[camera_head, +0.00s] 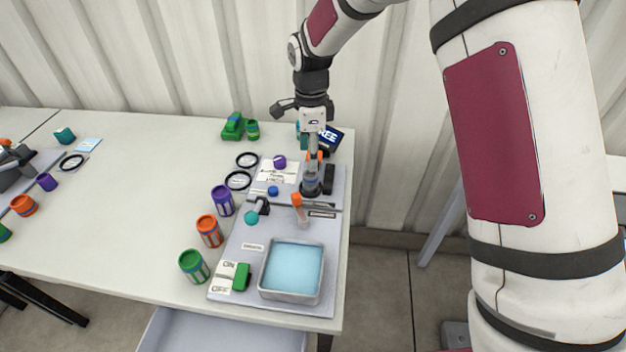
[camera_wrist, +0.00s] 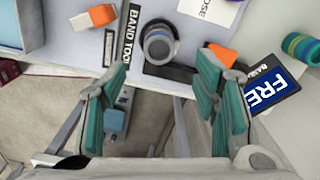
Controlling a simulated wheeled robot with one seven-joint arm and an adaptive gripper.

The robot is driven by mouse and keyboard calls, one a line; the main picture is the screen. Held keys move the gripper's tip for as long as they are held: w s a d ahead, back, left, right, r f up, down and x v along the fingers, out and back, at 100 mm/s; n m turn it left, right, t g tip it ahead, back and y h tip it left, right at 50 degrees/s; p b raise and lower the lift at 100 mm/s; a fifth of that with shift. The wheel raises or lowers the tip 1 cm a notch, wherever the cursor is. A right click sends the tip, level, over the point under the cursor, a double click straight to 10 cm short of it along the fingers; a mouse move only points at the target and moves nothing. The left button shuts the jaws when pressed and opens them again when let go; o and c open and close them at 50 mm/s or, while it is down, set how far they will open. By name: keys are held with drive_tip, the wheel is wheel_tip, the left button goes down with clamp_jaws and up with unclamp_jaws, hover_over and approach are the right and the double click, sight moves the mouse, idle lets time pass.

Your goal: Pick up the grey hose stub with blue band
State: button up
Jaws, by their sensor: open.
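The grey hose stub with a blue band (camera_head: 311,184) stands on the grey panel near the table's right edge. In the wrist view the stub (camera_wrist: 160,46) shows as a dark grey ring with a blue band, seen from above at the top centre. My gripper (camera_head: 312,138) is over the far right end of the table, behind the stub in the head view. In the wrist view its teal-padded fingers (camera_wrist: 155,108) are spread wide with nothing between them. The stub lies beyond the fingertips, apart from them.
A black block labelled BAND TOOL (camera_wrist: 130,38) stands close beside the stub. A blue-filled tray (camera_head: 292,271) and several coloured cans (camera_head: 209,231) stand nearer. The table's left middle is clear.

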sight(312, 174)
wheel_tip(312, 174, down, 8)
drive_tip(key=shift+d+f+p, duration=0.1)
drive_tip(key=shift+f+p, duration=0.1)
drive_tip(key=shift+p, duration=0.15)
drive_tip(key=c, duration=1.2)
